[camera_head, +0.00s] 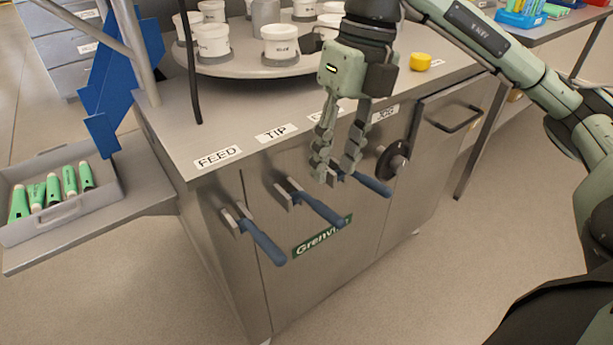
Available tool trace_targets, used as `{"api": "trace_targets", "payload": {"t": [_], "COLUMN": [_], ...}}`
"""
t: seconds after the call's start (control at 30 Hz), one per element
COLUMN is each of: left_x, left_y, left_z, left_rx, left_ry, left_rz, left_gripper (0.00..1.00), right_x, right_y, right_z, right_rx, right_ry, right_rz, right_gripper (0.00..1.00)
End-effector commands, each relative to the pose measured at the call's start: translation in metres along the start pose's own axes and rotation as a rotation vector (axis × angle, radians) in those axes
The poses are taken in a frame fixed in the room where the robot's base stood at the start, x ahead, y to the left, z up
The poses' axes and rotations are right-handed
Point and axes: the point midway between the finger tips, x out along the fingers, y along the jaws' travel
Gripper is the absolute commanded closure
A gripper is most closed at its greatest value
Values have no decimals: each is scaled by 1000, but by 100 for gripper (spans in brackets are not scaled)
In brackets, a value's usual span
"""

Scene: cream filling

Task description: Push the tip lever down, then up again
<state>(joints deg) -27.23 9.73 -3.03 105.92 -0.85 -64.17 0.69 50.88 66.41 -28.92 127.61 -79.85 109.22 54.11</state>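The tip lever (318,207), with a blue handle, is the middle of three levers on the steel cabinet front, below the TIP label (276,133). Its handle slants out and down to the right. My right gripper (336,172) comes in from the upper right and points down. Its fingers are apart with nothing visible between them. The fingertips are above the tip lever's handle, close to the third lever (368,183), whose mount they partly hide. I cannot tell whether they touch that lever. My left gripper is not in view.
The feed lever (260,240) is left of the tip lever. White jars (280,43) stand on a turntable on top. A tray (72,209) of green tubes is at left.

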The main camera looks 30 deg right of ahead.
Motion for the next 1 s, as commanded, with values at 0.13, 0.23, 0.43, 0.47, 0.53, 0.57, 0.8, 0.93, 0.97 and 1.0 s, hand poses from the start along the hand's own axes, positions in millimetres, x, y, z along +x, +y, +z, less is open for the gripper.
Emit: {"api": "trace_targets", "payload": {"t": [0.13,0.23,0.43,0.47,0.53,0.57,0.8,0.93,0.97,1.0], "left_x": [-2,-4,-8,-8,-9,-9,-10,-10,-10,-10], "left_y": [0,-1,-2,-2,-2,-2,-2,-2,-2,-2], "left_z": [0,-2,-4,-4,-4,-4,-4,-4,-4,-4], "left_rx": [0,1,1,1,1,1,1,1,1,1], "left_ry": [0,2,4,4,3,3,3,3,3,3], "left_rz": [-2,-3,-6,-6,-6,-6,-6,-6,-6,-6], "left_gripper": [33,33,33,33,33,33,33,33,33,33], "right_x": [18,35,64,67,72,74,77,76,76,76], "right_y": [0,0,0,0,0,0,0,0,0,0], "right_z": [-1,-1,-1,-1,-1,-1,0,0,0,0], "right_rx": [0,-1,0,0,0,0,-1,-1,-1,-1], "right_ry": [5,6,5,5,3,3,1,1,1,1], "right_rz": [-1,0,1,1,0,0,1,1,1,1], "right_gripper": [63,63,63,63,63,63,63,71,74,79]}}
